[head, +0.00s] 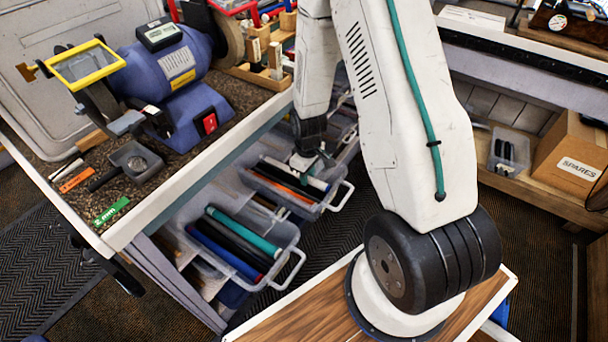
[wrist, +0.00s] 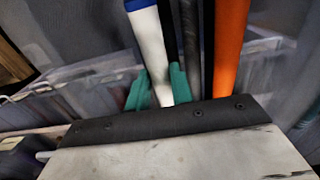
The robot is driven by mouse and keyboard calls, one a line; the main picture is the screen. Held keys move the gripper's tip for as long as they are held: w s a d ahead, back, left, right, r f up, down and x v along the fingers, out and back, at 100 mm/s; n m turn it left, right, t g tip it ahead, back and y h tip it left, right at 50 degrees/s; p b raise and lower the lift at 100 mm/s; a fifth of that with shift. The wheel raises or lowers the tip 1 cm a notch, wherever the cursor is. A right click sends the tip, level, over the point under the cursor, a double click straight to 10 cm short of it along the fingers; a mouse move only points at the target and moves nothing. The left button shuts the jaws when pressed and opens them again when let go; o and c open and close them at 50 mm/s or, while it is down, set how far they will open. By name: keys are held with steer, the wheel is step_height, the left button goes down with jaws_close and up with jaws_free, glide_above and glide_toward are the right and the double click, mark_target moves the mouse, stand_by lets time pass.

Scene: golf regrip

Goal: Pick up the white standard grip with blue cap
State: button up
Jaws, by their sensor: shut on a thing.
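The white grip with the blue cap (wrist: 151,45) stands out in the wrist view, its blue end at the top edge. The two teal fingertips of my gripper (wrist: 159,92) sit on either side of its lower part, shut on it. In the head view my gripper (head: 304,161) is low over the far clear bin, and a white grip (head: 313,180) shows just beneath it. The fingertips are too small there to make out. A thin black grip (wrist: 170,40) runs close along the white one, partly behind the right fingertip.
An orange grip (wrist: 229,50) and a dark grey one (wrist: 192,50) lie to the right in the wrist view. The far clear bin (head: 338,197) has walls close around my gripper. A nearer bin (head: 290,272) holds teal, black and blue grips. The bench edge (head: 200,165) overhangs to the left.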

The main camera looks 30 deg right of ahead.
step_height(320, 180, up, 10)
stand_by(0.5)
steer(key=shift+f, duration=0.1)
steer(key=shift+r, duration=2.4)
jaws_close()
steer(key=shift+r, duration=0.1)
steer(key=shift+d, duration=0.1)
